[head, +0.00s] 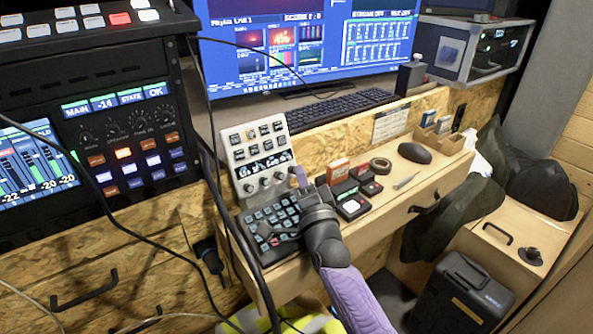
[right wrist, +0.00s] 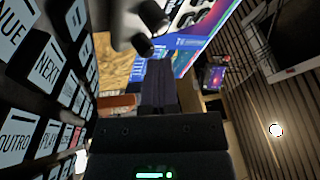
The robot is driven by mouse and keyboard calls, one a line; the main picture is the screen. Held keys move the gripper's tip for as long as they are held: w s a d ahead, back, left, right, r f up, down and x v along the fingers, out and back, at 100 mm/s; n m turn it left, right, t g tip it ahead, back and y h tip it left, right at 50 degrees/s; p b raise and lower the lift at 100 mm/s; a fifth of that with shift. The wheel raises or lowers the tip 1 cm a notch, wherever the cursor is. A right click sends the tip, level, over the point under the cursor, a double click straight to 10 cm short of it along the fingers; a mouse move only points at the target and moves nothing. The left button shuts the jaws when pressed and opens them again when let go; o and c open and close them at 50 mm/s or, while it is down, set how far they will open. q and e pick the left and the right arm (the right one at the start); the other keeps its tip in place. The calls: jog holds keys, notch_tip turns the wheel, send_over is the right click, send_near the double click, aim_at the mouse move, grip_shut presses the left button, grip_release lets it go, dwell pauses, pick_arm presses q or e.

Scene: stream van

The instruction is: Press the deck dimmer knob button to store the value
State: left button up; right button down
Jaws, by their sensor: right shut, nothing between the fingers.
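The control deck (head: 240,155) is an upright pale panel with keys, small displays and a row of knobs (head: 264,183) near its lower edge. A slanted pad of dark keys (head: 262,222) lies in front of it. I cannot tell which knob is the dimmer. My right gripper (head: 299,178) is shut and empty, upright at the right end of the knob row, hiding part of it. In the right wrist view its dark fingers (right wrist: 160,85) lie just below two dark knobs (right wrist: 148,30); contact cannot be told. My left gripper is not in view.
Labelled keys (right wrist: 48,65) stand close on the left in the right wrist view. A keyboard (head: 340,108) is behind. Black cables hang left of the deck.

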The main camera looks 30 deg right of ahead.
jog(key=shift+s+r+p, duration=0.35)
jog(key=shift+s+p, duration=0.05)
jog(key=shift+p, duration=0.1)
jog(key=shift+s, duration=0.15)
jog(key=s+r+p, duration=0.1)
jog(key=s+p, duration=0.1)
jog(key=shift+s+d+r+p, duration=0.1)
jog(key=shift+r+p, duration=0.05)
jog(key=shift+p, duration=0.15)
jog(key=shift+s+d+r+p, duration=0.1)
jog(key=shift+s+r+p, duration=0.05)
jog(key=shift+s+p, duration=0.4)
jog(key=shift+s+r+p, duration=0.15)
jog(key=shift+s+p, duration=0.15)
jog(key=shift+s, duration=0.3)
